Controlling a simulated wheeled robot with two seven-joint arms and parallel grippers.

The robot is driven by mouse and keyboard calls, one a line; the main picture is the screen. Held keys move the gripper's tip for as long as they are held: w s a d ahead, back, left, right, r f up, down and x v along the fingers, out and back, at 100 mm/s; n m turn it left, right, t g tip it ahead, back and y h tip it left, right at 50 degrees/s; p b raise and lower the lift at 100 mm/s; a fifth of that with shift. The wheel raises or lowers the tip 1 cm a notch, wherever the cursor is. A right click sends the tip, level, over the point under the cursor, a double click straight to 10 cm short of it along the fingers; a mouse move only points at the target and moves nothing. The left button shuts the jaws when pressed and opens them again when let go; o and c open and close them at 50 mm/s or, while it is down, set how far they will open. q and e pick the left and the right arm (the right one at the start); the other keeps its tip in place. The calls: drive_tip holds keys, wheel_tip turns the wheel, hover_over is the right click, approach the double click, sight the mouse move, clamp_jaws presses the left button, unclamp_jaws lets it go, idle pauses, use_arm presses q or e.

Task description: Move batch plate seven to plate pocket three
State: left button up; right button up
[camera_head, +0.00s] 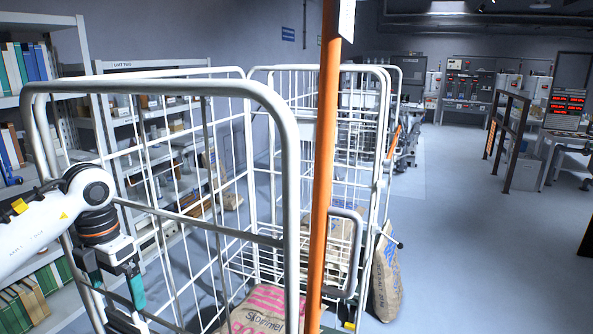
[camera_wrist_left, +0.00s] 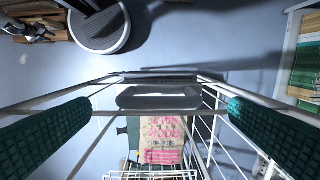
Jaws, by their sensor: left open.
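I cannot pick out batch plate seven or plate pocket three in either view. My left gripper (camera_head: 116,292) hangs at the left side of a white wire roll cage (camera_head: 288,180), with its fingers pointing down. It is open, with its two green pads apart. In the left wrist view, the gap between the pads (camera_wrist_left: 160,106) holds nothing gripped. A grey cage rail or handle (camera_wrist_left: 160,79) crosses beyond the pads; I cannot tell how near it is. My right gripper is not in view.
A sack with pink lettering (camera_head: 262,309) lies low in the cage and also shows in the left wrist view (camera_wrist_left: 161,140). An orange post (camera_head: 322,160) stands close in front. Another sack (camera_head: 387,275) leans outside the cage.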

sight(125, 315)
use_arm(q)
wheel_tip(125, 315, down, 2)
drive_tip(key=shift+s+f+b, duration=0.1)
drive_tip(key=shift+b, duration=0.55)
wheel_tip(125, 315, down, 6)
drive_tip(key=b, duration=0.4)
drive_tip(key=shift+a+f, duration=0.1)
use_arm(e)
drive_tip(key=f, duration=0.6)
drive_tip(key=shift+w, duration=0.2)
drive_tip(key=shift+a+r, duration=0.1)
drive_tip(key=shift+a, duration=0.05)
use_arm(q)
drive_tip(key=shift+c, duration=0.2)
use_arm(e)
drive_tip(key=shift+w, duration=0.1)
use_arm(q)
drive_tip(key=c, duration=0.9)
drive_tip(key=shift+r+p, duration=2.05)
drive_tip(key=shift+r, duration=1.05)
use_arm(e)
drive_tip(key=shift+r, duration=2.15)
use_arm(q)
drive_tip(key=shift+f, duration=0.15)
